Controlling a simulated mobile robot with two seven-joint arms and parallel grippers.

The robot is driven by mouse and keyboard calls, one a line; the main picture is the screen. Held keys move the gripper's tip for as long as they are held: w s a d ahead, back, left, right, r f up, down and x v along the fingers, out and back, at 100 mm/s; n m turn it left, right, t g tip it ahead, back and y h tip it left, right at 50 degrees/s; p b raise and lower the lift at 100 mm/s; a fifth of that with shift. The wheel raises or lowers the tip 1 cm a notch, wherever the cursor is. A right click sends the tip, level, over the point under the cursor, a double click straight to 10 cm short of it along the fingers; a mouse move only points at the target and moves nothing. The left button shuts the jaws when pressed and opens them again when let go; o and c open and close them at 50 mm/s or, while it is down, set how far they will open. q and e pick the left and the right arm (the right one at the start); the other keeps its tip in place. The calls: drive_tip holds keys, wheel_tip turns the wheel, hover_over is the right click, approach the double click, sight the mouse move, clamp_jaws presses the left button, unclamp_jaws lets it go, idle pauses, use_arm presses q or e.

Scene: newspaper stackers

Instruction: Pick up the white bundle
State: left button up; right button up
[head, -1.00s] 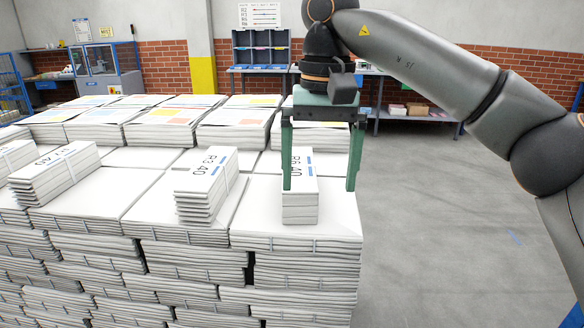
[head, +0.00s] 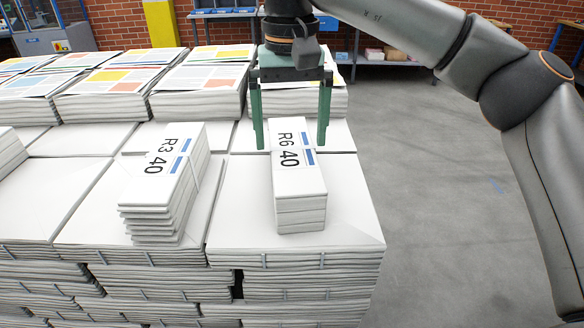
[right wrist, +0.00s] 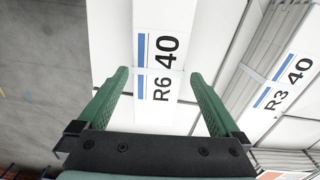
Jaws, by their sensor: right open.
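A white bundle marked R6 40 (head: 301,186) lies on top of the large paper stack, near its right front edge. It also shows in the right wrist view (right wrist: 164,45). A similar white bundle marked R3 40 (head: 165,185) lies to its left and shows at the right of the wrist view (right wrist: 286,90). My right gripper (head: 291,147) is open and empty, above the far part of the R6 bundle. In the wrist view its fingers (right wrist: 160,74) are spread to either side of that bundle. Whether they touch it cannot be told. My left gripper is not in view.
Taller stacks of printed newspapers (head: 200,90) stand behind the bundles. Part of another white bundle (head: 10,152) shows at the left edge. Grey floor (head: 440,200) is clear to the right. A workbench (head: 395,58) stands along the brick wall.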

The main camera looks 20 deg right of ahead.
wheel_tip(320, 180, down, 7)
drive_tip(key=shift+d+r, duration=0.1)
drive_tip(key=shift+d, duration=0.05)
idle(0.4)
clamp_jaws()
drive_tip(key=shift+r, duration=0.2)
idle(0.6)
